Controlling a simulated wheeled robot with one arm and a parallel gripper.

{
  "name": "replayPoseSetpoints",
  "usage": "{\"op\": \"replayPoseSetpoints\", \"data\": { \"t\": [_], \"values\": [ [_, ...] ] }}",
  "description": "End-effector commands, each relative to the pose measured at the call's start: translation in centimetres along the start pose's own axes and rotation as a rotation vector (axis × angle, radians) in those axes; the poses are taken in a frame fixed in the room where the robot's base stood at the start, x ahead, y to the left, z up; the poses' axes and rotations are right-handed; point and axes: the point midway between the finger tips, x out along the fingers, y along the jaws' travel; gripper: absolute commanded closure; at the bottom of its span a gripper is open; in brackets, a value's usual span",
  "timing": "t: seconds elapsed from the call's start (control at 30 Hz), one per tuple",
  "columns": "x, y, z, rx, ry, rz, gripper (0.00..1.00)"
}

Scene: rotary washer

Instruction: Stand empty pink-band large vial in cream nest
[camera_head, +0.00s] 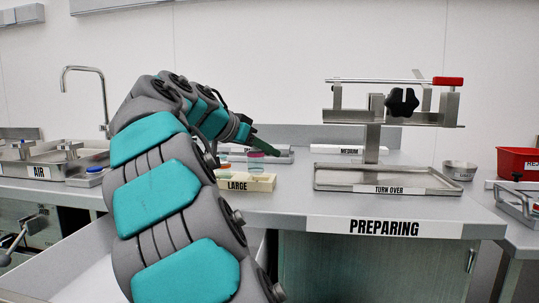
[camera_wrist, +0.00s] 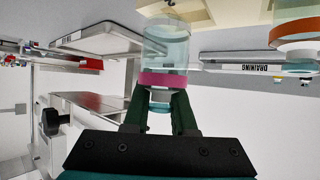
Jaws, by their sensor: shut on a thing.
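The clear large vial with a pink band (camera_wrist: 163,80) looks empty. My gripper (camera_wrist: 160,103) is shut on it near the pink band, at its cap end. In the head view the vial (camera_head: 257,166) is upright at the cream block labelled LARGE (camera_head: 262,184), with my gripper (camera_head: 256,148) at its top. In the wrist view the vial's far end meets the cream nest surface (camera_wrist: 200,14) in the picture. I cannot tell whether its base touches or is seated, as the nest opening is hidden behind the vial.
An orange-banded vial (camera_wrist: 291,32) stands close by at the right of the wrist view. The TURN OVER tray with its clamp stand (camera_head: 388,188) is to the right in the head view. A MEDIUM holder (camera_head: 350,150) lies behind. The counter between is clear.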

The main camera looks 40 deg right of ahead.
Motion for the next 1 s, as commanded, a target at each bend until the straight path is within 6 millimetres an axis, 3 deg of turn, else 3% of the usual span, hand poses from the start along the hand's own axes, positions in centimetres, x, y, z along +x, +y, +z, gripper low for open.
{"op": "replayPoseSetpoints", "data": {
  "t": [0.27,0.6,1.0],
  "values": [
    [2.7,-1.9,-1.3,0.000,0.001,0.000,1.00],
    [4.4,-2.1,2.0,-0.001,0.001,-0.003,1.00],
    [4.7,-2.1,2.3,0.000,0.001,-0.002,1.00]
  ]
}}
